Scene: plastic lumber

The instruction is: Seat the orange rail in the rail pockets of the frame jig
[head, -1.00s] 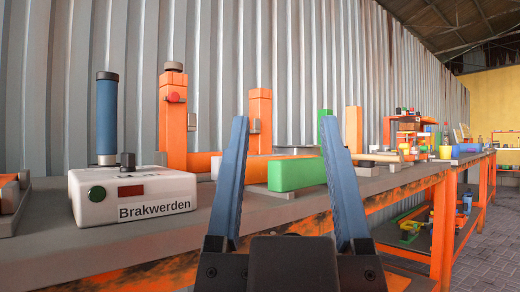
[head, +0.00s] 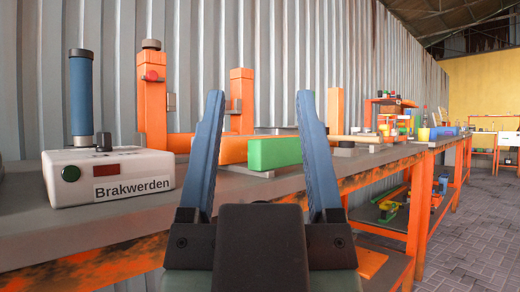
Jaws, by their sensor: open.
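Beyond the fingers, an orange bar (head: 233,150), which may be the orange rail, lies on the workbench beside a green bar (head: 273,153). The left finger hides part of the orange bar, and the right finger stands in front of the green bar's right end. I cannot make out the frame jig or its rail pockets clearly from this low angle.
A white box (head: 105,175) labelled Brakwerden, with a blue cylinder (head: 81,95) behind it, stands at the left of the workbench (head: 115,229). Orange posts (head: 153,110) rise behind. The bench's front edge runs back to the right. Paved floor (head: 480,220) is open at the right.

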